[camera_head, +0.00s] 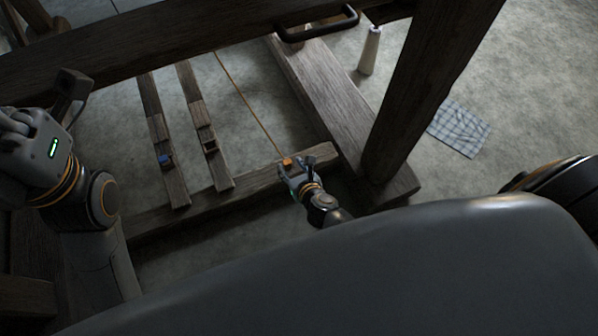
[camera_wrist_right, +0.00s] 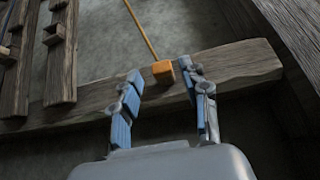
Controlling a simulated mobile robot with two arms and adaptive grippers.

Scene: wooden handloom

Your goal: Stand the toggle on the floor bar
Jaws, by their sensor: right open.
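The toggle is a small orange block (camera_head: 287,163) at the lower end of an orange cord (camera_head: 248,108). It rests on or just at the wooden floor bar (camera_head: 250,178), near the bar's right end. In the right wrist view the orange block (camera_wrist_right: 163,72) sits against the bar (camera_wrist_right: 238,66), just beyond and between my fingertips. My right gripper (camera_head: 296,172) is open around or close to the block; contact cannot be told. It also shows in the right wrist view (camera_wrist_right: 162,78), with nothing clearly clamped. My left arm is at the left edge of the head view; its fingers are not clearly visible.
Two wooden treadles (camera_head: 165,160) (camera_head: 212,150) lie left of the cord, one with a blue block (camera_head: 165,160). A thick post (camera_head: 428,80) and a base beam (camera_head: 340,110) stand right.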

